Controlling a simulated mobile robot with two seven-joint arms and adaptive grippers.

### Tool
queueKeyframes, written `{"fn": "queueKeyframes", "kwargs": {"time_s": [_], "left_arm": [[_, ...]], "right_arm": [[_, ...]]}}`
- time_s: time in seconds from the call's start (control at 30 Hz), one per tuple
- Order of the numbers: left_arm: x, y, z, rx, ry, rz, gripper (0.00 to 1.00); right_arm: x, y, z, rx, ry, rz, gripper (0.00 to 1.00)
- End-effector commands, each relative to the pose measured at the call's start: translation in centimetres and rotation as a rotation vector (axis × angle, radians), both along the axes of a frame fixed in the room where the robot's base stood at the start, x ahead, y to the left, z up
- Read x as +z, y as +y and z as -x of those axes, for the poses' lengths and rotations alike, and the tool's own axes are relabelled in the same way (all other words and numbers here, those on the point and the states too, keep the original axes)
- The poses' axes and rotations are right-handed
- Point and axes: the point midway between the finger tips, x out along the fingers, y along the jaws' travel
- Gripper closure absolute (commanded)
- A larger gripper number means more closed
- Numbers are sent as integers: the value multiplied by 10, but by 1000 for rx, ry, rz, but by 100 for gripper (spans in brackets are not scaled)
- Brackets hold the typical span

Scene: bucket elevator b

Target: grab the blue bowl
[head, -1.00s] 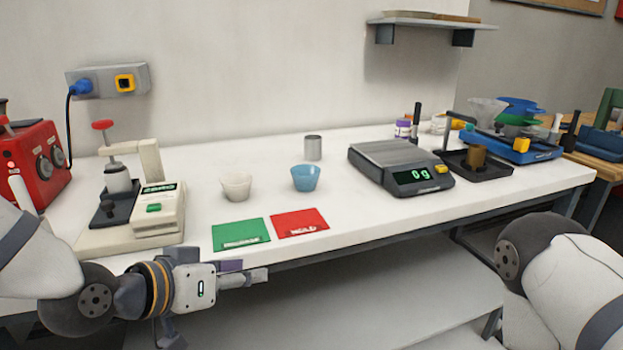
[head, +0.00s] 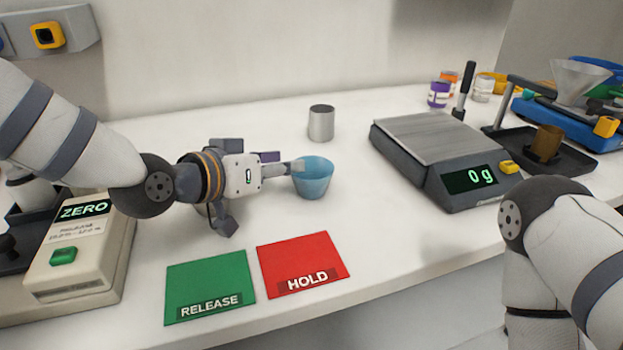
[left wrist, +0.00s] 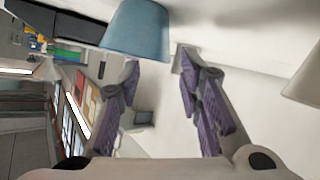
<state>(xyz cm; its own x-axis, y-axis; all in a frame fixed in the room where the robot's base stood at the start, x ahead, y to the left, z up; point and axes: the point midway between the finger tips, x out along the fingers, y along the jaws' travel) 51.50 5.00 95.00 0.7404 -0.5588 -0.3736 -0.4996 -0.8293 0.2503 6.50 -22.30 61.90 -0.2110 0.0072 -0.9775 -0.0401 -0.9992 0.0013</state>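The blue bowl (head: 313,180) stands upright on the white bench, right of my left gripper. My left gripper (head: 295,167) reaches in from the left, its fingertips at the bowl's left rim; I cannot tell whether they touch it. In the left wrist view the two purple-padded fingers (left wrist: 158,64) are spread apart with nothing gripped between them. The blue bowl (left wrist: 138,30) shows just beyond the fingertips, nearer the left finger. My right gripper is out of view; only part of that arm shows.
A metal cup (head: 321,123) stands behind the bowl. A scale (head: 430,150) reading 0 g is to the right. Green (head: 210,287) and red (head: 300,264) cards lie in front. A pale cup (left wrist: 305,80) shows at the left wrist view's right edge.

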Motion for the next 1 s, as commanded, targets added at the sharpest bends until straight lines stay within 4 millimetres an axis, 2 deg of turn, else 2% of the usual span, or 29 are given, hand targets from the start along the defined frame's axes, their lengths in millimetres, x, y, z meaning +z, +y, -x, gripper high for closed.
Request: {"fn": "queueKeyframes", "kwargs": {"time_s": [0.1, 0.2, 0.47, 0.5, 0.63, 1.0], "left_arm": [[-16, -10, -19, 0, 6, 1, 67], [-21, -19, -31, 0, 4, 0, 67], [-18, -23, -35, 1, -2, 1, 67], [-18, -23, -35, 1, -2, 1, 72], [-18, -22, -35, 0, -3, 1, 100], [-16, -22, -35, 1, -4, 1, 100]], "right_arm": [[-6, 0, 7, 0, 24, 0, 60], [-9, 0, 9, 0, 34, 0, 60], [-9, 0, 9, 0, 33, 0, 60], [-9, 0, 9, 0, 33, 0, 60], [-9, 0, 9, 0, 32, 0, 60], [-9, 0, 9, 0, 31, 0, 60]]}}
